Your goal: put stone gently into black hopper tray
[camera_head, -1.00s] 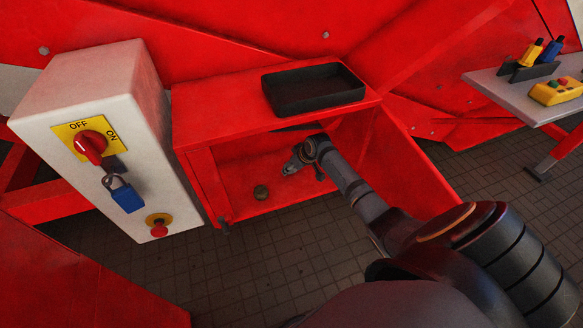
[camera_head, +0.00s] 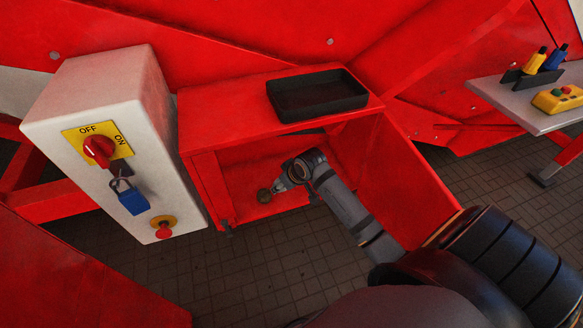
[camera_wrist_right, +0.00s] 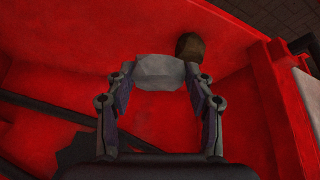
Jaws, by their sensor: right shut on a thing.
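The stone (camera_wrist_right: 160,70) is a pale grey, angular lump in the right wrist view. My right gripper (camera_wrist_right: 161,84) is shut on it, with one finger on each side. In the head view my right gripper (camera_head: 279,187) reaches into the open red compartment, and the stone cannot be made out clearly there. The black hopper tray (camera_head: 322,109) lies on top of the red box, above and behind the gripper, and looks empty. My left gripper is not in view.
A brown potato-like lump (camera_head: 264,196) lies on the compartment floor beside the gripper; it also shows in the wrist view (camera_wrist_right: 190,46). The red box top (camera_head: 225,101) overhangs the compartment. A white switch cabinet (camera_head: 100,110) stands left. A grey side table (camera_head: 510,100) stands right.

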